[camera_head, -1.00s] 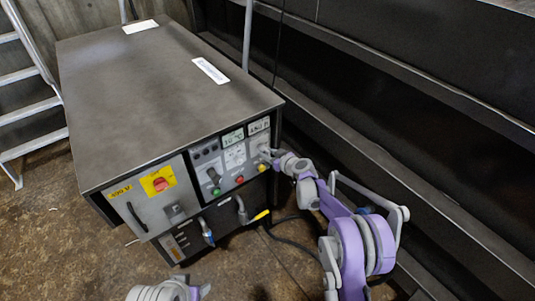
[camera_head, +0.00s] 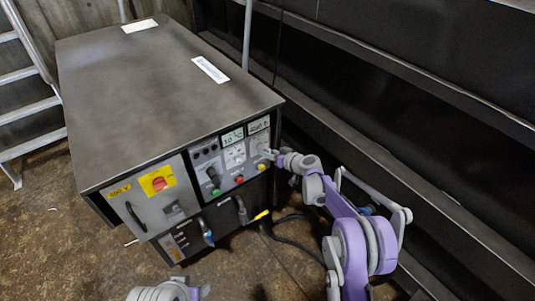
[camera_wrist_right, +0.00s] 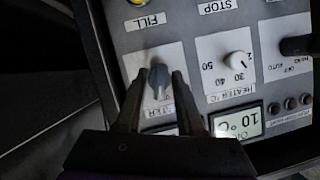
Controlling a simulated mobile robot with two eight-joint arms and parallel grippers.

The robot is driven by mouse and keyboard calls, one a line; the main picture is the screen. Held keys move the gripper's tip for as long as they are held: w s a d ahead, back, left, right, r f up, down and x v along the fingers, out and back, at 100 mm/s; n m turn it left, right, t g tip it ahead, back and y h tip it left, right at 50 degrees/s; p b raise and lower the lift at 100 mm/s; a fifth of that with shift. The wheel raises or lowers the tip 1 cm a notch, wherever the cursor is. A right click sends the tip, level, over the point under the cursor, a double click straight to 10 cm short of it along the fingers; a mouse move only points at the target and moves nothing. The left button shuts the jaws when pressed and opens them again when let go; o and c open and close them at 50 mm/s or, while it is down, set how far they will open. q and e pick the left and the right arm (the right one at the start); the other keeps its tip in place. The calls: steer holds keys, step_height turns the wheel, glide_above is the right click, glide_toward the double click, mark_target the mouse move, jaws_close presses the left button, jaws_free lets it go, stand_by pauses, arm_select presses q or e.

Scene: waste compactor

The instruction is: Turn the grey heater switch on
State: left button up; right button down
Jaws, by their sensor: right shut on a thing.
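The grey heater switch (camera_wrist_right: 159,77) is a small knob on a white plate with a partly covered HEATER label. In the right wrist view it sits between the two dark fingers of my right gripper (camera_wrist_right: 160,80), which are shut on it. Its exact setting is hard to read. In the head view my right gripper (camera_head: 270,155) is at the upper right of the cabinet's front panel and hides the switch there. My left gripper (camera_head: 197,292) shows only partly at the bottom edge, away from the cabinet, and its jaws cannot be made out.
The grey cabinet (camera_head: 165,90) carries a red main switch (camera_head: 159,184), a black knob (camera_head: 213,175) and push buttons. A heater temperature dial (camera_wrist_right: 237,64) is beside the switch. A dark ribbed wall (camera_head: 400,110) runs along the right. Cables hang below the panel.

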steer(key=shift+d+f+m+g+y+b, duration=0.1)
steer(key=shift+m+g+y+b, duration=0.25)
steer(key=shift+m+y, duration=0.5)
steer(key=m+y+b, duration=0.1)
steer(key=m, duration=0.2)
steer(key=shift+w+b, duration=0.1)
steer(key=shift+b, duration=0.25)
steer(key=m+y+b, duration=0.2)
steer(key=m, duration=0.1)
steer(key=shift+f+m, duration=0.15)
steer(key=shift+m, duration=0.1)
steer(key=shift+m+y+b, duration=0.55)
steer(key=shift+m+b, duration=0.4)
steer(key=shift+m, duration=0.45)
steer(key=c, duration=0.9)
jaws_free()
steer(key=shift+o, duration=0.2)
steer(key=p+v, duration=0.1)
steer(key=v, duration=1)
